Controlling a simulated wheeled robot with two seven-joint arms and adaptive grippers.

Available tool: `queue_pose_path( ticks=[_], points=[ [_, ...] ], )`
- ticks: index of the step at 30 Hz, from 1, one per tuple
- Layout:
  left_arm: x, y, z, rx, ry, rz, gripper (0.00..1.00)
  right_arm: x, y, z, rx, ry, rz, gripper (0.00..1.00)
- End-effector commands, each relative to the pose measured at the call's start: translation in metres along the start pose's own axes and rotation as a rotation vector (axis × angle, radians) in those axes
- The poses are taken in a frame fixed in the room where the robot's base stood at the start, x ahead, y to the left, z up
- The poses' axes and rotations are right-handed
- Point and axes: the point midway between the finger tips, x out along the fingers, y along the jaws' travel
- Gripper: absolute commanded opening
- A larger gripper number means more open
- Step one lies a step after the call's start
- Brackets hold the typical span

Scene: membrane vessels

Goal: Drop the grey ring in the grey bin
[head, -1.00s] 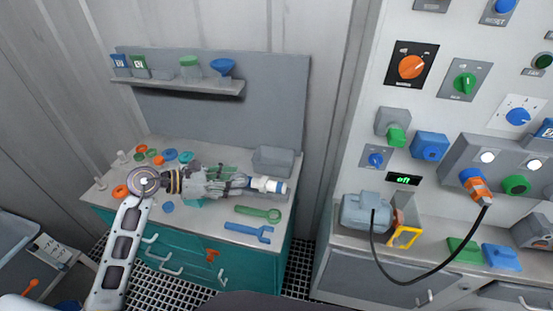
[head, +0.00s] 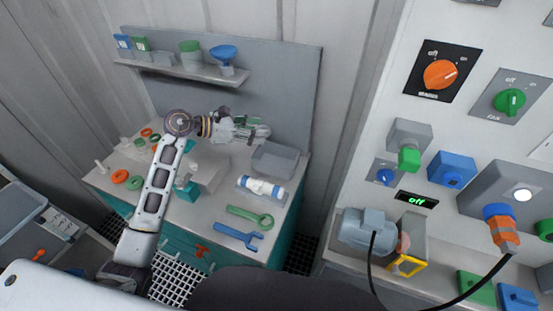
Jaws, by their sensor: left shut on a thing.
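The grey bin (head: 290,162) is an open box at the back right of the bench, against the grey back panel. My left gripper (head: 262,131) is at the panel side, just left of the bin and above it in the picture. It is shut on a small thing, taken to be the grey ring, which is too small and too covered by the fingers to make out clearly. My right gripper is not in view.
A white and blue cylinder (head: 262,188), a green wrench (head: 250,216) and a blue wrench (head: 238,236) lie in front of the bin. Loose coloured rings, including an orange ring (head: 119,176), lie at left. A shelf (head: 190,72) overhangs the back.

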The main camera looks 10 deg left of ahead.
Motion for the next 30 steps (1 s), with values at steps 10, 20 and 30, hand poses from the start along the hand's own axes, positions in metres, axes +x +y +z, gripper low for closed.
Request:
queue_pose_path(
  ticks=[10, 20, 30],
  points=[
    [0.044, 0.030, -0.002, 0.010, 0.012, -0.006, 0.35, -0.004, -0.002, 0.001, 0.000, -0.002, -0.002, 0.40],
    [0.056, 0.037, -0.006, 0.016, 0.019, -0.007, 0.35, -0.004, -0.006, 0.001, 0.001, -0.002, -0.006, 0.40],
    [0.056, 0.037, -0.007, 0.015, 0.019, -0.007, 0.35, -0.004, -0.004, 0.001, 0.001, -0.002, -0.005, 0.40]
  ],
)
